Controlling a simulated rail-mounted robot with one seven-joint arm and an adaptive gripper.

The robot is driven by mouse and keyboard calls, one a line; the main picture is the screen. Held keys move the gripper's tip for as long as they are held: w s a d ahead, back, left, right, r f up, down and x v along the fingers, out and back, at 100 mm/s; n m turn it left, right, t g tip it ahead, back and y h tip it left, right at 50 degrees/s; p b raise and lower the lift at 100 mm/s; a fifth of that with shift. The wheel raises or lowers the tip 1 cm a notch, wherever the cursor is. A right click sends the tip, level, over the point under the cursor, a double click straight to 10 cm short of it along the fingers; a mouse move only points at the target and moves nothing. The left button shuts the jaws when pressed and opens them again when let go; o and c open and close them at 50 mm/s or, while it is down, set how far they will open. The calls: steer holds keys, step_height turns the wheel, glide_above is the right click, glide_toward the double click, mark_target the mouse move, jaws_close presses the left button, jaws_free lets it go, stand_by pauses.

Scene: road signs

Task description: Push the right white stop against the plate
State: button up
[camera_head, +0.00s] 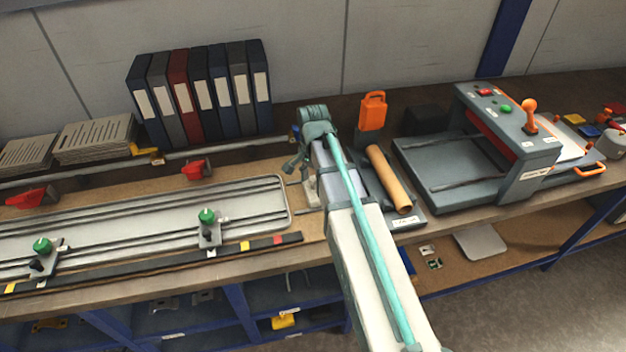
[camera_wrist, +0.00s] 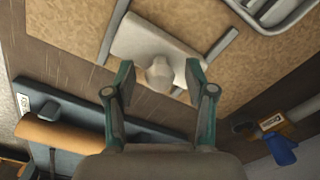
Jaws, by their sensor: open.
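The right white stop (camera_wrist: 137,42) is a pale block with a rounded knob (camera_wrist: 158,74) on a thin grey rail. In the wrist view the knob lies between the fingers of my gripper (camera_wrist: 160,76), with a visible gap on each side. The fingers are open and I see no grip on it. In the head view my gripper (camera_head: 298,166) is just past the plate's right end, and the stop (camera_head: 310,191) is partly hidden by my arm. The grey plate (camera_head: 130,221) has rounded corners and lies left of the stop, apart from it. The plate's corner (camera_wrist: 280,25) shows in the wrist view.
Green-knobbed clamps (camera_head: 208,232) stand along the plate's front. Red clamps (camera_head: 196,168) are behind it. Right of my arm are a tan roll (camera_head: 388,180), an orange tag (camera_head: 372,110) and a grey press (camera_head: 470,160). Binders (camera_head: 200,90) stand at the back.

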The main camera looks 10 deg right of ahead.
steer(key=shift+f, duration=0.5)
jaws_close()
